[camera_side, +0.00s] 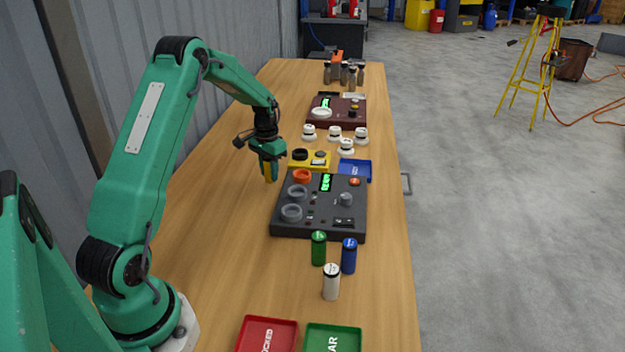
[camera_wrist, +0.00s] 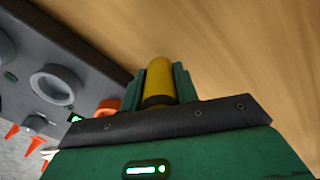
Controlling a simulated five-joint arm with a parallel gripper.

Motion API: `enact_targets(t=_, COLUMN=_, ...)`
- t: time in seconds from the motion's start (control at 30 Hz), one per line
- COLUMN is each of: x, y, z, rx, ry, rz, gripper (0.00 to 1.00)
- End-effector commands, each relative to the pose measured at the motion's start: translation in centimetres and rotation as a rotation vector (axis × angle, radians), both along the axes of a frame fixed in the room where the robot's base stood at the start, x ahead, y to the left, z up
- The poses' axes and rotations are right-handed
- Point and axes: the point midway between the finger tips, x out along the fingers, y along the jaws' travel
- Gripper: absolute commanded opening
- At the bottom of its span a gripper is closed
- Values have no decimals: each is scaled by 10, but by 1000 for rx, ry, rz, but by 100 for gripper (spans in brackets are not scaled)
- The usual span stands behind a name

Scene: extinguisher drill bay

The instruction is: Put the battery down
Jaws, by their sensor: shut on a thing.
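My gripper (camera_side: 268,157) is shut on a yellow battery (camera_side: 270,172), which points downward below the jaws. They are over the bare wood to the left of the dark grey panel (camera_side: 348,221). I cannot tell whether the battery's lower end touches the table. The wrist view shows the yellow battery (camera_wrist: 160,77) between the two green fingers of my gripper (camera_wrist: 158,88). Green (camera_side: 318,249), blue (camera_side: 349,257) and white (camera_side: 331,283) cylinders stand upright on the table in front of the panel.
The panel carries an orange ring (camera_side: 302,176) and grey rings (camera_side: 291,213). A yellow unit (camera_side: 322,166), a blue tray (camera_side: 369,171) and several white detectors (camera_side: 346,147) lie beyond. Red (camera_side: 266,322) and green (camera_side: 333,327) trays are nearest. The left strip of table (camera_side: 220,215) is clear.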

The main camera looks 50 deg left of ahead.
Motion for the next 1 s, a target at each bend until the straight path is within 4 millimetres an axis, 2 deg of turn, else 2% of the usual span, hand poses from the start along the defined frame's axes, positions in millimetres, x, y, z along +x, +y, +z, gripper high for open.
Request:
enact_targets(t=0.17, x=0, y=0, z=-15, rx=0, ry=0, rz=0, gripper=0)
enact_targets(t=0.6, x=0, y=0, z=-19, rx=1, ry=-2, rz=0, gripper=0)
enact_targets(t=0.63, x=0, y=0, z=-19, rx=1, ry=-1, rz=0, gripper=32)
enact_targets(t=0.73, x=0, y=0, z=-19, rx=1, ry=-1, rz=0, gripper=52)
enact_targets(t=1.0, x=0, y=0, z=-19, rx=1, ry=-1, rz=0, gripper=52)
